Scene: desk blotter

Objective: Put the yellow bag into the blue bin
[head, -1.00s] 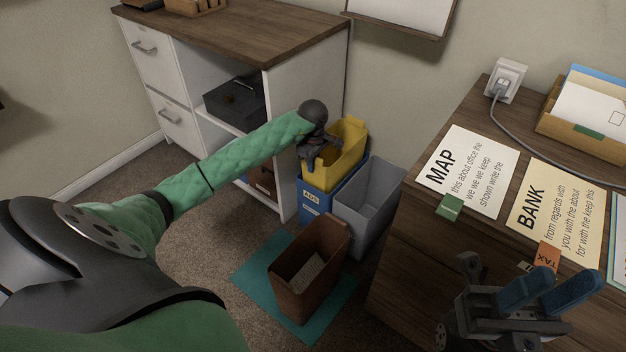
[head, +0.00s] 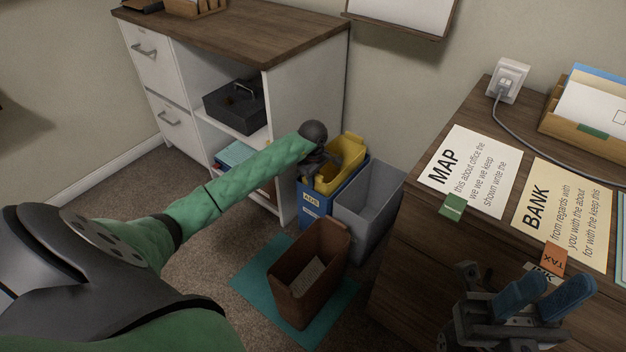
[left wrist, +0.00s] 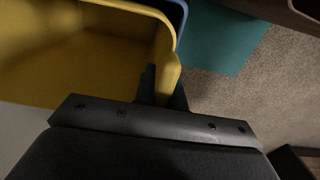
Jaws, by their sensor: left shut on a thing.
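The yellow bag (head: 346,166), open at the top, sits low within the rim of the blue bin (head: 313,203) beside the white cabinet. My left gripper (head: 322,163) is at the bag's left side and shut on its wall. In the left wrist view the yellow bag (left wrist: 90,60) fills the upper left, with its edge between my fingers (left wrist: 160,88). A strip of the blue bin (left wrist: 181,12) shows just past it. The bag's lower part is hidden inside the bin. My right gripper (head: 530,298) is open and empty by the desk.
A grey bin (head: 368,212) stands directly right of the blue bin. A brown bin (head: 306,275) stands in front on a teal mat (head: 250,280). The white cabinet (head: 310,90) is close behind on the left, and the wooden desk (head: 420,260) is at the right.

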